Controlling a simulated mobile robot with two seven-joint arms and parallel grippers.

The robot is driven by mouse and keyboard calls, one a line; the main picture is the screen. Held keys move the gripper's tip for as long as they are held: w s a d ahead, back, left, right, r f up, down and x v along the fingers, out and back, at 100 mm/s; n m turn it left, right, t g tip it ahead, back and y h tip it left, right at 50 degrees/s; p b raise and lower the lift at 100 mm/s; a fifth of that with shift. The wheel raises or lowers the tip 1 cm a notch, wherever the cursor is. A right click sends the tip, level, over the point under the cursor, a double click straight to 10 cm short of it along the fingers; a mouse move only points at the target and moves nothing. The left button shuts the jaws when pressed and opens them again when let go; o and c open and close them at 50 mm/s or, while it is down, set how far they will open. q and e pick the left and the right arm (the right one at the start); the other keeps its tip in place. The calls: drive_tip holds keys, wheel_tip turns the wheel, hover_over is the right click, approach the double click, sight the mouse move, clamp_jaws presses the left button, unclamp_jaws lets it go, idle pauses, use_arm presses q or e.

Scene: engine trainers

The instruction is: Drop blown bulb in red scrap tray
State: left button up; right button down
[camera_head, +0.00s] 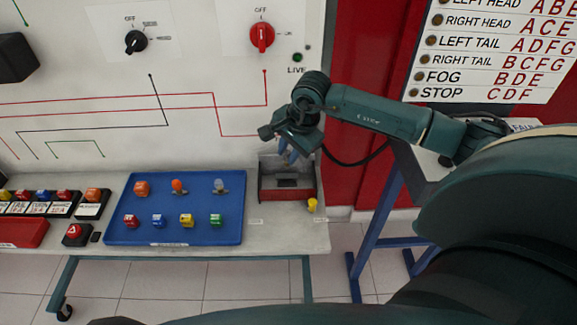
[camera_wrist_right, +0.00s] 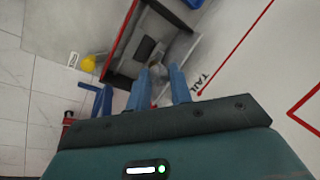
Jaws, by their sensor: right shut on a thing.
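My right gripper (camera_head: 288,160) points down over a red-and-grey open box (camera_head: 272,195) at the right end of the bench. In the right wrist view its blue fingers (camera_wrist_right: 160,82) are closed around a small greyish, glassy thing, probably the bulb (camera_wrist_right: 158,92); its shape is unclear there, and the fingers hide it in the head view. The same box shows beyond the fingertips in the right wrist view (camera_wrist_right: 122,78). I cannot tell whether the bulb touches it. A red tray (camera_head: 20,235) with an unreadable label is at the far left. My left gripper is not in view.
A blue tray (camera_head: 200,236) mid-bench holds an orange block, an orange bulb, a clear bulb and several coloured fuses. A red push button (camera_head: 76,232) stands left of it. A yellow knob (camera_head: 312,205) is right of the box. The upright panel (camera_head: 200,80) closes the back.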

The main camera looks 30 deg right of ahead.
sight(289, 152)
wheel_tip(289, 152, up, 3)
drive_tip(key=shift+f, duration=0.1)
drive_tip(key=shift+r+p, duration=1.55)
drive_tip(key=shift+r, duration=1.2)
